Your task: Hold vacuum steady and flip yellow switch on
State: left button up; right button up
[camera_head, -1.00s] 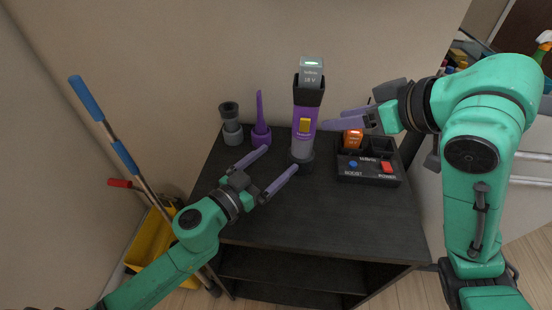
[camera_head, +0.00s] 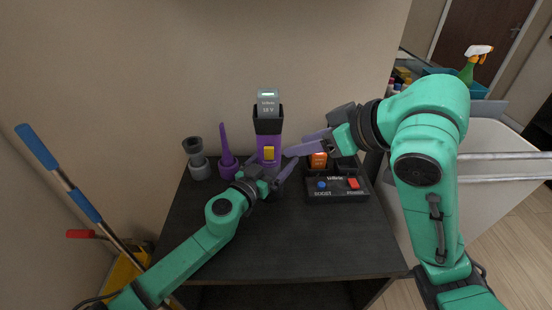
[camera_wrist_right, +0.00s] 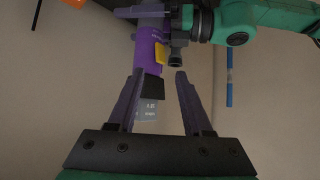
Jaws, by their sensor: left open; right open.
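The handheld vacuum (camera_head: 267,127) stands upright on the dark cabinet top, with a purple body and a grey battery on top. Its yellow switch (camera_head: 269,153) faces me. My left gripper (camera_head: 266,168) is open, its fingers around the lower purple body; whether they touch it is unclear. My right gripper (camera_head: 295,144) is open and empty, just right of the vacuum near switch height. In the right wrist view, the vacuum (camera_wrist_right: 148,48) and yellow switch (camera_wrist_right: 160,54) appear upside down near the right fingertips (camera_wrist_right: 158,76). My left gripper partly covers the vacuum there.
Grey (camera_head: 197,160) and purple (camera_head: 228,150) nozzles stand left of the vacuum. A black box (camera_head: 335,190) with red and blue buttons sits to the right, with an orange item (camera_head: 318,160). The front of the cabinet top (camera_head: 310,240) is clear. Mop handles rise at left.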

pick_arm(q)
grip_shut()
pick_arm(e)
jog(key=shift+f, duration=0.1)
jog(key=c, duration=0.5)
jog(key=shift+w+d+f+t, duration=0.35)
jog(key=shift+w+f, duration=0.1)
jog(key=shift+w, duration=0.15)
jog(key=shift+w+d+f+t, duration=0.35)
jog(key=shift+w+f, duration=0.1)
jog(key=shift+w, duration=0.1)
grip_shut()
jog(key=w+d+f+n+t, duration=0.1)
jog(key=d+f+n+t, duration=0.4)
jog(key=d+t, duration=0.2)
jog(key=s+a+f+n+g+y, duration=0.1)
jog(key=s+a+n+g+y, duration=0.1)
jog(key=s+a+n+y, duration=0.4)
jog(key=s+n, duration=0.5)
jog(key=n, duration=0.3)
jog(key=shift+s+n+y, duration=0.2)
jog(key=shift+n+y, duration=0.1)
